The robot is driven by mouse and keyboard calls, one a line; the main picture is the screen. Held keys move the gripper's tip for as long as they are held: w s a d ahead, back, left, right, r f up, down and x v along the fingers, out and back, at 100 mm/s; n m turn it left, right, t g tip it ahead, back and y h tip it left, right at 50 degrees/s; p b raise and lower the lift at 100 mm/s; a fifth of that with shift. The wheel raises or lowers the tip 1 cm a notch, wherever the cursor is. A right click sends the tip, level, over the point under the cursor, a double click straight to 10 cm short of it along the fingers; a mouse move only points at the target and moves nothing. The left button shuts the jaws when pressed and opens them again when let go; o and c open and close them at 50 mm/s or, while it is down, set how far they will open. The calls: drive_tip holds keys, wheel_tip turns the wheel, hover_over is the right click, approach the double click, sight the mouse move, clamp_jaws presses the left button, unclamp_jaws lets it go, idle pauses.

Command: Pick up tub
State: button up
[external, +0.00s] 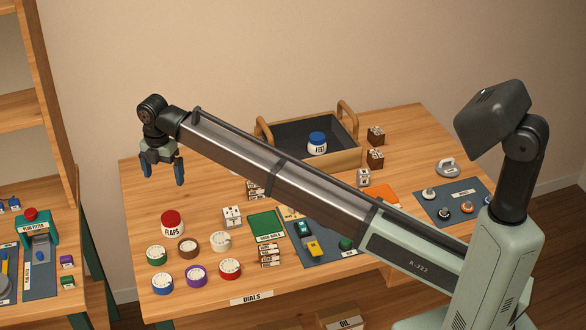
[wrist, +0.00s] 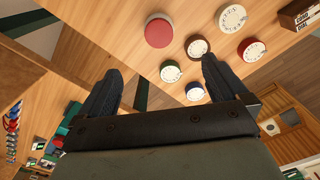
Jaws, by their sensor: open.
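A white tub with a red lid (external: 172,222), labelled FLAPS, stands upright on the table at the left. Its red lid shows at the top of the wrist view (wrist: 159,31). A second white tub with a blue lid (external: 317,144), labelled FEET, stands inside the dark tray (external: 283,128) at the back. My gripper (external: 163,174) is open and empty, pointing down, high over the table's left side. It appears above the red-lidded tub in the external view and touches nothing. In the wrist view its fingers (wrist: 162,75) are spread apart.
Several coloured dials (external: 196,274) sit in front of the red-lidded tub. A shelf unit (external: 35,110) stands at left. My arm crosses over the table.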

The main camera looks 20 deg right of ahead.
approach(171, 216)
wheel_tip(171, 216, down, 12)
drive_tip(key=shift+f, duration=0.2)
drive_tip(key=c, duration=1.2)
idle(0.4)
